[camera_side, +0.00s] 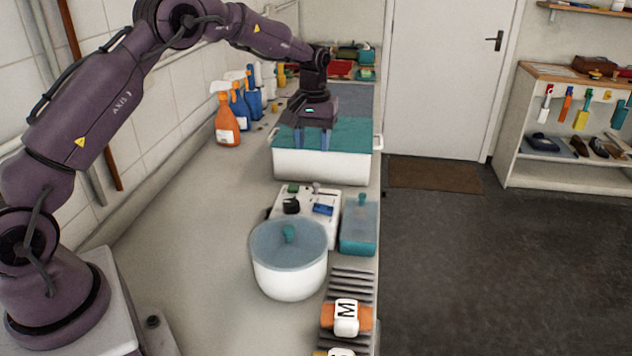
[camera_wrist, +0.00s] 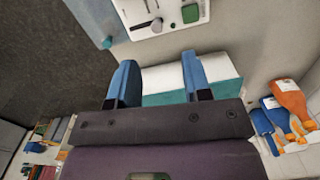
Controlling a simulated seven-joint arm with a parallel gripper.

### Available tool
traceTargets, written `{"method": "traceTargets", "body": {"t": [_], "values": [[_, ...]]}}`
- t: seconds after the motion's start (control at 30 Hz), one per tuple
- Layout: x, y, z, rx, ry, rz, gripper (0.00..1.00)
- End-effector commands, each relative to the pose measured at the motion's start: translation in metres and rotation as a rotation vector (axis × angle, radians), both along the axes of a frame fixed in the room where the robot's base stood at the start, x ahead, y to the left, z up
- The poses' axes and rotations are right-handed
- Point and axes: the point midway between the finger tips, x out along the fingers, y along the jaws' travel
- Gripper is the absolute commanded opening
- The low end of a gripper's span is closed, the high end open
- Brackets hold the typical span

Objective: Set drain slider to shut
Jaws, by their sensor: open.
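A white control panel (camera_side: 308,222) lies on the counter behind the round white pot. It also shows at the top of the wrist view (camera_wrist: 136,8). It carries a small grey knob (camera_side: 316,187) at its far right, a green part (camera_side: 293,188) and a black knob (camera_side: 291,206). In the wrist view the grey knob (camera_wrist: 157,24) sits near the panel's edge and the green part (camera_wrist: 190,13) beside it. I cannot tell for sure which is the drain slider or its setting. My gripper (camera_side: 311,145) is open and empty, pointing down above the teal-topped white basin, beyond the panel.
The white basin (camera_side: 320,165) stands beyond the panel. A lidded round pot (camera_side: 290,278) stands in front of it, and a teal box (camera_side: 358,228) at its right. Spray bottles (camera_side: 227,120) line the wall. The left counter is clear.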

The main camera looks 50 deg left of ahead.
Motion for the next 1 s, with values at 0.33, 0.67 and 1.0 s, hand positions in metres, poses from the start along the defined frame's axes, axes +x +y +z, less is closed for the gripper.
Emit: {"method": "traceTargets", "body": {"t": [0.33, 0.67, 1.0], "values": [[0.010, 0.002, 0.000, 0.005, -0.023, 0.099, 0.45], [0.010, 0.002, -0.069, 0.006, -0.023, 0.097, 0.45], [0.011, 0.002, -0.108, 0.006, -0.026, 0.096, 0.45]]}}
